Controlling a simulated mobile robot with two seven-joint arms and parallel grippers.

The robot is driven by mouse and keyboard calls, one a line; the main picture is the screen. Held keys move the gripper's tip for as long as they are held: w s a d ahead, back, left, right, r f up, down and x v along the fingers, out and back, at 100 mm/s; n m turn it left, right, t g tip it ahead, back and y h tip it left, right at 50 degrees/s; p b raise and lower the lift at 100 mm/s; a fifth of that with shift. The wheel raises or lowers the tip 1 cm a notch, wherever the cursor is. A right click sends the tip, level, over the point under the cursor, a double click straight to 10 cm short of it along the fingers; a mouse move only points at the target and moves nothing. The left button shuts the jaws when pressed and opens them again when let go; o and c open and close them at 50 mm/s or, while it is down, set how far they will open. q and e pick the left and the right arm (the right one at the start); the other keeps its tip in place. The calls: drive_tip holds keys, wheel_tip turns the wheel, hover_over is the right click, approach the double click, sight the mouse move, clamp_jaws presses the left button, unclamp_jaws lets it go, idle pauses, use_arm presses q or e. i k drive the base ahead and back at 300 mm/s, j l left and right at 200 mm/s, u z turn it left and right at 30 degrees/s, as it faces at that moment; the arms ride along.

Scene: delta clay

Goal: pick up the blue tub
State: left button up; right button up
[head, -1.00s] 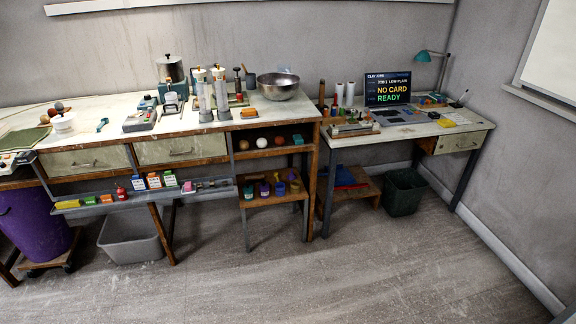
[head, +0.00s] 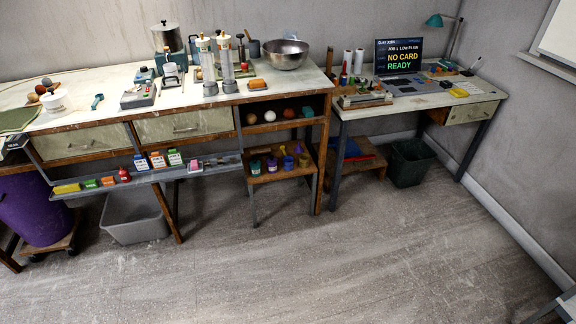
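Several small tubs stand in a row on the low wooden shelf under the right end of the long bench. From the left they look like a teal-green tub (head: 255,167), a purple or blue-violet tub (head: 272,163), a yellow tub (head: 288,163) and a purple one with yellow (head: 303,160). They are too small for me to tell which is the blue tub. Neither of my grippers is in view.
The long bench (head: 110,116) holds jars, a steel bowl (head: 283,54) and tools. A grey bin (head: 133,217) and a purple bin (head: 36,208) stand below left. A dark green bin (head: 409,163) is under the right desk (head: 425,101). The floor (head: 300,260) in front is clear.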

sight(288, 160)
drive_tip(key=i+l+u, duration=0.15)
drive_tip(key=i+u, duration=0.25)
drive_tip(key=i, duration=0.45)
